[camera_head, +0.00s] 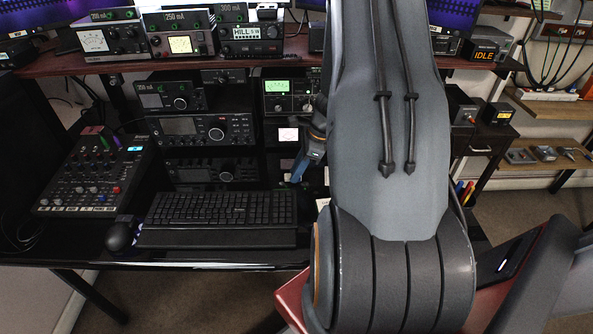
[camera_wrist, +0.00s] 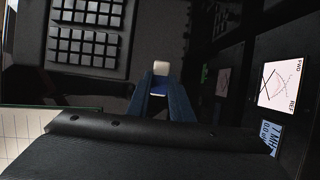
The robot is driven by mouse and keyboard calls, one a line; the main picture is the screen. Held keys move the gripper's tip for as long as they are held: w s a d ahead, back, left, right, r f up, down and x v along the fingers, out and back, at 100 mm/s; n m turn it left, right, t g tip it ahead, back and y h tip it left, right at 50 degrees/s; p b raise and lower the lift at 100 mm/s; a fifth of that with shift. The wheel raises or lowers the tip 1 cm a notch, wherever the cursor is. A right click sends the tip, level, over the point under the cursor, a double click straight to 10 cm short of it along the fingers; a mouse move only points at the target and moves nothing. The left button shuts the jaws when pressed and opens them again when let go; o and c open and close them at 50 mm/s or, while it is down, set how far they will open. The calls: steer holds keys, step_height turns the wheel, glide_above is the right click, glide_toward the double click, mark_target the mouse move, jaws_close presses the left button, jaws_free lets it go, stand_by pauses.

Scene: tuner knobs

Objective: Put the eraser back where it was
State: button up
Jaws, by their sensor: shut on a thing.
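My gripper (camera_head: 300,170) reaches down behind the keyboard's right end in the head view, in front of the stacked radio gear. In the wrist view, its two blue-grey fingers (camera_wrist: 160,85) are closed on a small eraser (camera_wrist: 161,68). The eraser's white end sticks out past the fingertips, and a blue and white part shows between them. I cannot make out the eraser in the head view. The wrist view does not clearly show whether it touches anything below.
A black keyboard (camera_head: 218,208), a mouse (camera_head: 120,236) and a mixer (camera_head: 95,172) lie on the black desk. A meter panel (camera_wrist: 284,84) stands close at right in the wrist view. Lined paper (camera_wrist: 20,135) shows at lower left there. My arm hides the desk's right part.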

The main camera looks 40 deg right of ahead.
steer(key=shift+f, duration=0.15)
steer(key=o, duration=0.9)
steer(key=b+v, duration=0.2)
steer(key=v, duration=1)
steer(key=shift+s+a+r+n+g+h, duration=0.35)
steer(key=shift+s+a+r+n+h, duration=0.75)
steer(key=shift+a+n, duration=3.4)
steer(key=shift+s+a+r+n+g+h, duration=0.1)
steer(key=shift+s+a+r+n+g, duration=0.35)
steer(key=shift+s+a+n, duration=2.7)
steer(key=shift+a+r+n+g+h, duration=0.2)
steer(key=shift+a+r+n+h, duration=0.6)
steer(key=shift+a+n, duration=5.1)
